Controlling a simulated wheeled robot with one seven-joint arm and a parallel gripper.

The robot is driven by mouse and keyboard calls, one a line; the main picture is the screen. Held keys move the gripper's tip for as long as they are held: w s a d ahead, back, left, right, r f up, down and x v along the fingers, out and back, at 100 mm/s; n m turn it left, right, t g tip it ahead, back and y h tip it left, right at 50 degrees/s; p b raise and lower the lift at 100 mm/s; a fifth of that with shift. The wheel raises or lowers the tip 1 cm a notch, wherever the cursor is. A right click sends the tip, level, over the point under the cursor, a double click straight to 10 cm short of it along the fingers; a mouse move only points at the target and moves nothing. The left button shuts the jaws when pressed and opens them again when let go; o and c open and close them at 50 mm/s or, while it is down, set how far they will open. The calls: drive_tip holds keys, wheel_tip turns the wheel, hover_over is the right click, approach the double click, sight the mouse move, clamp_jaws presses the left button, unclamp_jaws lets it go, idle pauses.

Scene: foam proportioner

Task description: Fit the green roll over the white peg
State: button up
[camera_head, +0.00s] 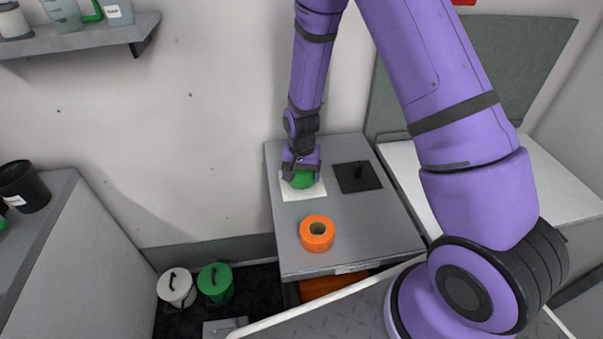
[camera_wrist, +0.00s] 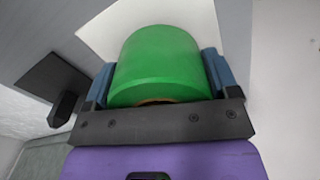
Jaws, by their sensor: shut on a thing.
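My gripper (camera_head: 302,174) is shut on the green roll (camera_head: 302,182), at the white plate (camera_head: 288,191) on the grey bench. In the wrist view the green roll (camera_wrist: 158,62) sits between my two blue fingers, with a bit of its brown core showing at the near end. The white plate (camera_wrist: 95,32) shows behind the roll in that view. No white peg shows; the roll and gripper cover the middle of the plate. Whether the roll is around a peg, resting on the plate or just above it, I cannot tell.
A black plate with a black peg (camera_head: 358,174) stands just right of the white plate. An orange roll (camera_head: 317,234) sits nearer the bench's front. The grey bench top (camera_head: 375,238) is bare right of the orange roll. A wall stands close behind.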

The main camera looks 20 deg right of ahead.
drive_tip(key=shift+f, duration=0.6)
drive_tip(key=o, duration=0.7)
drive_tip(key=shift+r, duration=0.1)
drive_tip(key=shift+r, duration=5.4)
drive_tip(key=shift+r, duration=0.2)
drive_tip(key=s+d+r+n+t, duration=0.25)
drive_tip(key=s+r, duration=0.55)
drive_tip(key=r, duration=0.5)
drive_tip(key=s+d+r+n+t, duration=0.1)
drive_tip(key=s+d+r+n, duration=0.15)
drive_tip(key=s+r, duration=0.85)
drive_tip(key=shift+n+t, duration=0.4)
drive_tip(key=shift+t, duration=0.45)
drive_tip(key=s+r, duration=0.2)
drive_tip(key=s+d+r, duration=0.1)
drive_tip(key=s+r, duration=0.1)
drive_tip(key=s, duration=0.1)
drive_tip(key=s+d+r, duration=0.1)
drive_tip(key=s+r, duration=0.1)
drive_tip(key=s, duration=0.1)
drive_tip(key=shift+r, duration=0.4)
